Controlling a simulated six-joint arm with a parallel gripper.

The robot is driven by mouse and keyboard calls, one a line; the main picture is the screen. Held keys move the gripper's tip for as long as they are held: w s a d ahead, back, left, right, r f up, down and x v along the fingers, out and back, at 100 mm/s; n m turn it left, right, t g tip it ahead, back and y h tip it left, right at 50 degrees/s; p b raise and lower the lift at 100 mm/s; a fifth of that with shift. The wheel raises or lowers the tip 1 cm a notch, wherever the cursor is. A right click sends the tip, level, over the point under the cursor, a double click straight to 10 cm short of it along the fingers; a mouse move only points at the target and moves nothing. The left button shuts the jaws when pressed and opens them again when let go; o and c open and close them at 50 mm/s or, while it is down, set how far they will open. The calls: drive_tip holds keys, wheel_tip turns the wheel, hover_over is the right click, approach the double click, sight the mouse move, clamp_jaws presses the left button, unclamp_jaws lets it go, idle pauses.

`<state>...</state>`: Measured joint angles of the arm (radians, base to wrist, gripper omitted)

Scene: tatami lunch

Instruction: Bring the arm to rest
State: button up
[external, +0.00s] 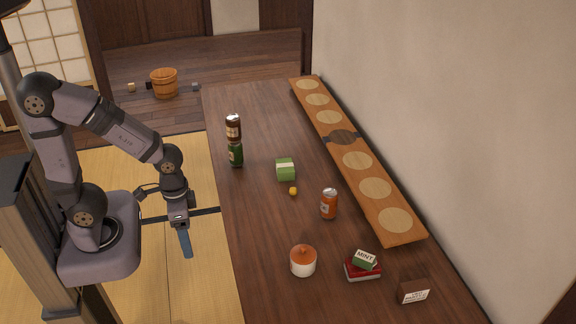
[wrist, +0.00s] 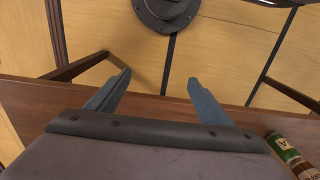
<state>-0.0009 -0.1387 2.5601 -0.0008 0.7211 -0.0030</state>
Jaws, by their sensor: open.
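My gripper (external: 184,243) hangs pointing down beside the left edge of the wooden table (external: 262,240) in the external view, over the tatami floor. In the wrist view my gripper (wrist: 155,92) shows its two blue-grey fingers spread apart, with nothing between them. The arm is bent, with its elbow raised and its forearm sloping down to the right. The gripper is apart from every object on the table.
A brown can (external: 233,126) stands on a green can (external: 236,155) near the table's left edge.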

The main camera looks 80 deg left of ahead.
wheel_tip(320, 180, up, 6)
drive_tip(key=p, duration=0.5)
drive_tip(key=shift+f, duration=0.25)
idle(0.7)
